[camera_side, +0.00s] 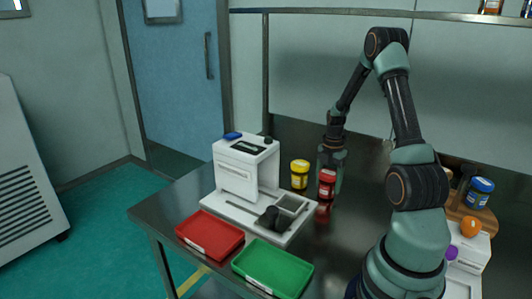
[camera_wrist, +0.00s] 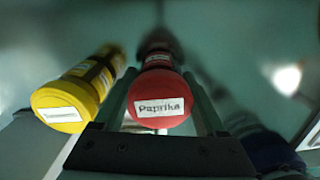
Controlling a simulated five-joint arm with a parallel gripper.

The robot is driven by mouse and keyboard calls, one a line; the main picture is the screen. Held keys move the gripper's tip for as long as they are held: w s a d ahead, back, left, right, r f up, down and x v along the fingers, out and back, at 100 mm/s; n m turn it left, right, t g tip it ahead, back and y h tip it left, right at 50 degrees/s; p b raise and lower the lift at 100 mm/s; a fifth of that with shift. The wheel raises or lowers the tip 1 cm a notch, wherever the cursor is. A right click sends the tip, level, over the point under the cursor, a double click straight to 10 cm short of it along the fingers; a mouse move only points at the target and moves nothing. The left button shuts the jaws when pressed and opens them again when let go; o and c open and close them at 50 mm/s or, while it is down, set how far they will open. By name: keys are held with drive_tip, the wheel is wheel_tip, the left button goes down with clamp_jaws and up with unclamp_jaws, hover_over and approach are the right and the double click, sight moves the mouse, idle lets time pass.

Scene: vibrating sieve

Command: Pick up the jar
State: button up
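The red jar (camera_side: 327,184) has a red lid and stands upright at the right end of the white sieve machine. In the wrist view its red lid (camera_wrist: 160,98) faces the camera and reads "Paprika". My gripper (camera_side: 331,172) points down around this jar, with one finger on each side of it in the wrist view (camera_wrist: 162,90). I cannot tell whether the fingers press on the jar. A yellow jar (camera_side: 300,175) stands just left of it, outside the fingers; it also shows in the wrist view (camera_wrist: 75,95).
The white sieve machine (camera_side: 236,172) stands left, with a black cup (camera_side: 271,218) on its base. A red tray (camera_side: 210,226) and a green tray (camera_side: 270,262) lie in front.

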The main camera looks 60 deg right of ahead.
drive_tip(key=shift+c, duration=0.6)
drive_tip(key=shift+r, duration=0.15)
wheel_tip(320, 180, up, 19)
drive_tip(key=w+a+r, duration=0.2)
drive_tip(key=w+a, duration=0.1)
drive_tip(key=a, duration=0.4)
drive_tip(key=w+a+r, duration=0.1)
drive_tip(key=w+a, duration=0.2)
drive_tip(key=a, duration=0.3)
drive_tip(key=shift+a+f, duration=0.15)
drive_tip(key=shift+f, duration=4.75)
drive_tip(key=shift+a+f, duration=0.1)
drive_tip(key=shift+f, duration=4.75)
